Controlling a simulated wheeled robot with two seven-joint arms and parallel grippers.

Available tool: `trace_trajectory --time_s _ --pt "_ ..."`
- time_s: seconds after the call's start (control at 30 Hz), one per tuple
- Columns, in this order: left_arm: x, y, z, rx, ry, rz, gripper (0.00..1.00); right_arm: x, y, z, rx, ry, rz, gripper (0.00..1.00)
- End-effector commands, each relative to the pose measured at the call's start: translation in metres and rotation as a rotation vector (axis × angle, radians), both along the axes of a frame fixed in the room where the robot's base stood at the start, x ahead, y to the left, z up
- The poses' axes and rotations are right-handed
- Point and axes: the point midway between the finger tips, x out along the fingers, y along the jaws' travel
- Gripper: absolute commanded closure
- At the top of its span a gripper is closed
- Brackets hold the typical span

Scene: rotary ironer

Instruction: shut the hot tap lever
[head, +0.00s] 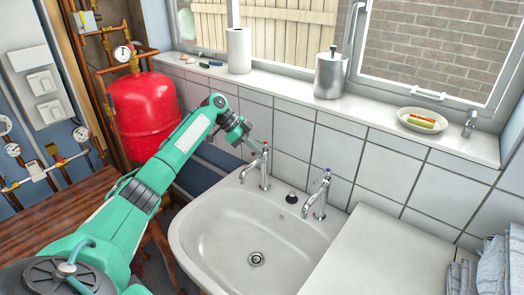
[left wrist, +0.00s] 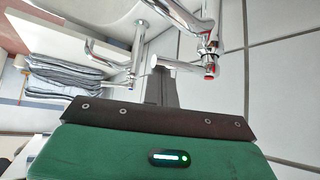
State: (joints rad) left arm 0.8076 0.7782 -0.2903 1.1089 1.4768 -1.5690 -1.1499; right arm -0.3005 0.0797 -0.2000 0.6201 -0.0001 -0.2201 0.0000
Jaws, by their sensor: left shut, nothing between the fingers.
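The hot tap (head: 265,170) is chrome with a red mark and stands at the back left of the white basin (head: 190,235). It is close up in the left wrist view (left wrist: 208,42), where its red-ringed top and thin lever (left wrist: 180,65) show. My left gripper (head: 250,143) is shut and empty, right by the top of the hot tap. In the left wrist view its dark fingers (left wrist: 161,85) are together, beside the lever; I cannot tell whether they touch it. The cold tap (head: 318,196), with a blue mark, stands to the right. My right gripper is not in view.
A tiled wall rises behind the taps to a sill with a paper roll (head: 238,50), a metal canister (head: 330,75) and a soap dish (head: 422,120). A red tank (head: 145,115) with pipes stands left. Folded towels (head: 492,265) lie right. The basin bowl is empty.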

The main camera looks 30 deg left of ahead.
Motion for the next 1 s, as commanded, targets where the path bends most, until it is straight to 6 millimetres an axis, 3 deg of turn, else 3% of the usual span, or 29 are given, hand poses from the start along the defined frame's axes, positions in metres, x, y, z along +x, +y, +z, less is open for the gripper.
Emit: trace_trajectory --time_s 0.43,1.0 --pt "0.0001 0.0106 -0.0005 0.000 -0.001 0.001 1.00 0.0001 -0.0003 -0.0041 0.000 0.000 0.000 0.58" --pt "0.0010 0.0089 0.0013 0.002 -0.001 0.003 1.00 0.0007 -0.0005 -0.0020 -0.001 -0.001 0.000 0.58"
